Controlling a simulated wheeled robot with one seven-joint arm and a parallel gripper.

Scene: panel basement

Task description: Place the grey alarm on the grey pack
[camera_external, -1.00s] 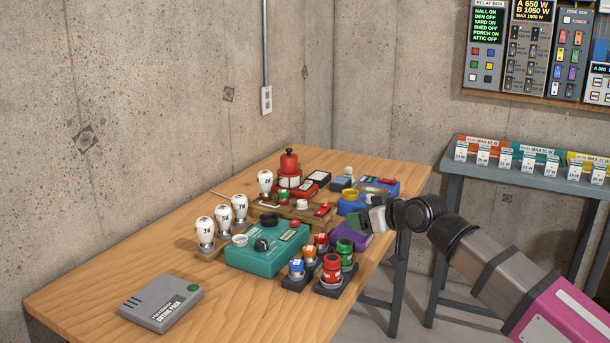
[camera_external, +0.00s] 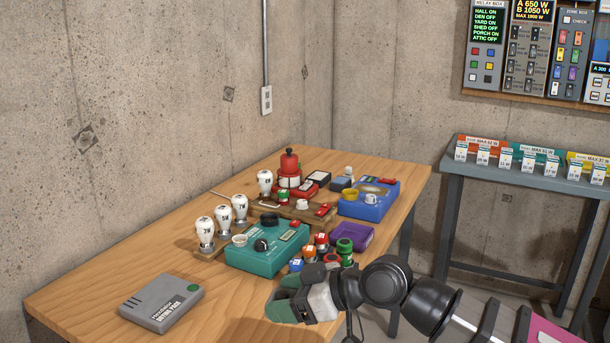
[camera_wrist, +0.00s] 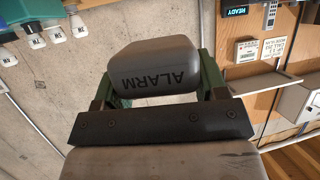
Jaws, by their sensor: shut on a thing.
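The grey alarm (camera_wrist: 165,68), marked ALARM, is held between the green fingers of my gripper (camera_wrist: 160,85) in the wrist view. In the external view my gripper (camera_external: 283,305) is over the front edge of the wooden table, right of the grey pack. The alarm is hard to make out there. The grey pack (camera_external: 162,300), labelled as a drying pack with a green dot, lies flat at the table's near left. Its top is clear, and the gripper is apart from it.
A teal box (camera_external: 262,258) stands behind the gripper, with several coloured knobbed parts beside it. White bulbs (camera_external: 222,218) stand behind the pack. A blue box (camera_external: 368,200) and a purple tray (camera_external: 352,238) sit farther back. Bare wood (camera_external: 215,318) lies between pack and gripper.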

